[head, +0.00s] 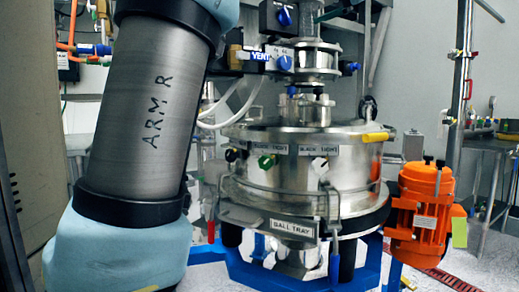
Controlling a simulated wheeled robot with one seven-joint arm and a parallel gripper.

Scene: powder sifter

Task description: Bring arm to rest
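My arm (150,110) fills the left of the head view, a dark grey link marked "ARM R" with light blue covers at both ends. My gripper is not in view. The powder sifter (300,185) stands in the middle, a round steel drum with a lid, side knobs and a "BALL TRAY" label. My arm hides part of what lies behind it at the left. I cannot tell from this view whether the arm touches anything.
An orange motor (420,212) is at the sifter's right side. A blue frame (245,268) supports the sifter. A vertical steel pole (460,90) and a steel table (492,143) stand at the right. A beige panel (32,120) is close at the far left.

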